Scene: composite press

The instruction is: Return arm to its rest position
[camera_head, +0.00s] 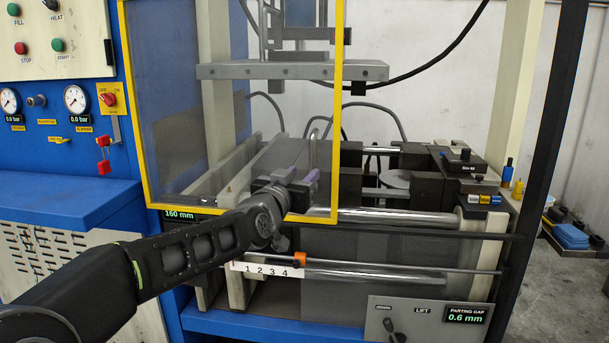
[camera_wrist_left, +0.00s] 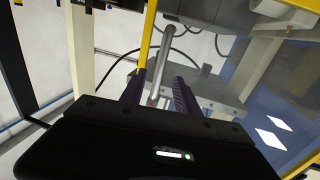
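My left arm reaches in from the lower left of the head view. Its gripper (camera_head: 299,177) is at the lower right part of the yellow-framed clear guard (camera_head: 340,110), just below a thin upright metal bar (camera_head: 313,148). In the left wrist view the two dark purple fingers of the left gripper (camera_wrist_left: 159,92) stand apart. A steel bar (camera_wrist_left: 168,50) shows in the space between them; I cannot tell whether it touches either finger. No held object is visible. My right gripper is in neither view.
The blue control cabinet (camera_head: 180,100) with buttons, gauges and a red switch stands at the left. Steel guide bars (camera_head: 400,217) and black blocks fill the press at the right. A panel (camera_head: 430,318) reading 0.6 mm is low in front. A dark post (camera_head: 545,130) stands at the right.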

